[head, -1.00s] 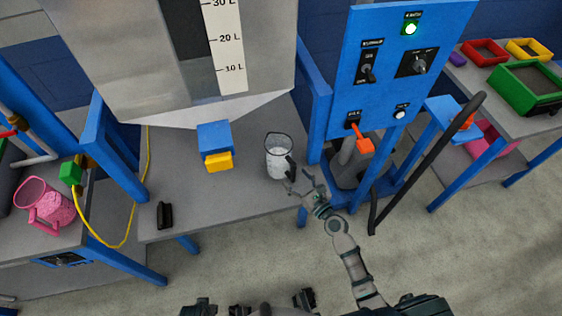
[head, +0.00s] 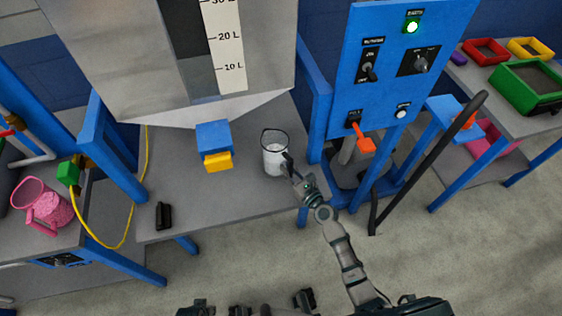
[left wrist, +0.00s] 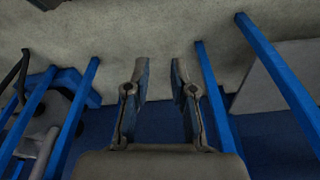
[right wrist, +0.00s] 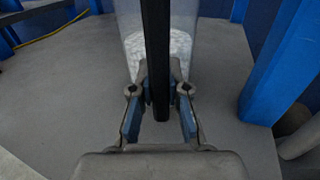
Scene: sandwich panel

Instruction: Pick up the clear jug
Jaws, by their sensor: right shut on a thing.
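The clear jug (head: 274,153) stands upright on the grey table below the tank, with white contents in its lower part and a dark handle on its right side. My right gripper (head: 289,170) is at that handle. In the right wrist view, the fingers of my right gripper (right wrist: 160,92) are closed in on both sides of the black handle (right wrist: 156,50), with the clear jug body (right wrist: 185,45) behind it. My left gripper (left wrist: 160,70) is open and empty in the left wrist view, with a gap between its fingers.
A blue and yellow block (head: 215,145) sits left of the jug. A black object (head: 164,215) lies near the table's front left. A blue frame post (head: 313,110) rises close to the jug's right.

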